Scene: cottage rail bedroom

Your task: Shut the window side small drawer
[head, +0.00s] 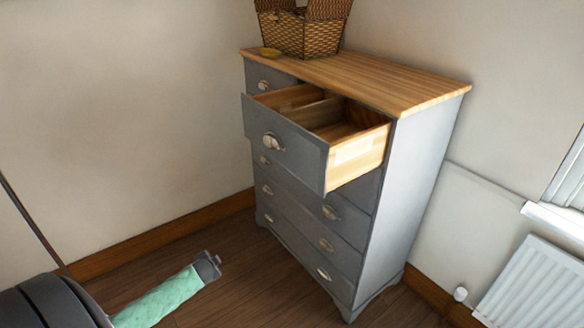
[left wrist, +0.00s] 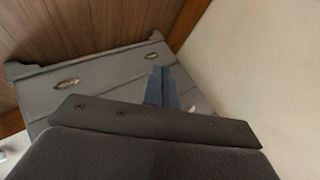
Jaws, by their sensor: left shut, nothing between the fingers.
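The grey chest of drawers (head: 425,180) stands in the corner with a wooden top. Its window side small drawer (head: 300,152) is pulled well out in the head view, with a cup handle (head: 272,142) on its front and pale wooden sides. The other small drawer (head: 257,76), on the left, looks shut and is partly hidden. My left gripper (head: 214,264) is shut and empty, low in front of the chest and apart from it. In the left wrist view its fingers (left wrist: 161,86) show before the chest's lower front (left wrist: 110,70), seen upside down. My right gripper is out of view.
A white radiator (head: 535,285) is on the right wall under the window (head: 570,180). The wooden floor (head: 250,285) before the chest is clear.

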